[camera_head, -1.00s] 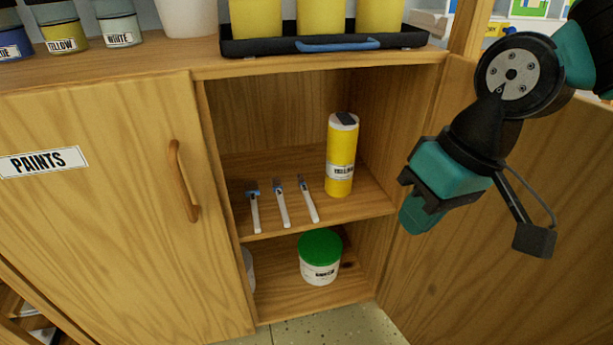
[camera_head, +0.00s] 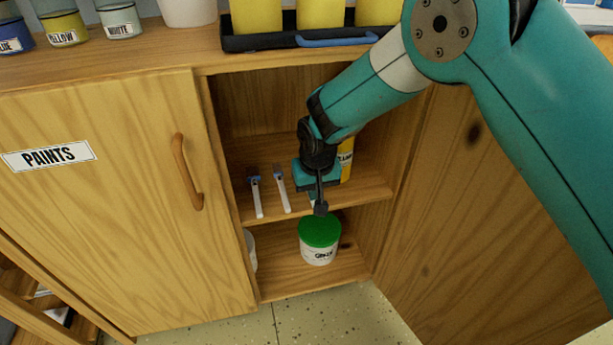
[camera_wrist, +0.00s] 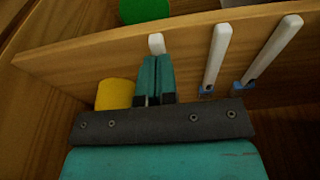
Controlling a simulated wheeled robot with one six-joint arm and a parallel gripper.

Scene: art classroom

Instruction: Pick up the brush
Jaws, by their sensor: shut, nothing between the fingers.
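Several brushes with white handles and blue heads lie on the middle shelf. The left brush (camera_head: 257,197) and the middle brush (camera_head: 281,190) show in the head view. The third brush is mostly hidden by my gripper (camera_head: 314,188); its white handle end (camera_wrist: 156,43) shows in the wrist view just past my fingertips. The two other brushes (camera_wrist: 217,55) (camera_wrist: 272,50) lie to its right there. In the wrist view my gripper (camera_wrist: 155,78) has its teal fingers together, shut and empty, over that third brush. I cannot tell whether they touch it.
A yellow bottle (camera_head: 347,161) stands behind my gripper, close to it, also in the wrist view (camera_wrist: 115,93). A green-lidded tub (camera_head: 319,245) stands on the lower shelf. The open right door and closed PAINTS door (camera_head: 120,220) flank the opening.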

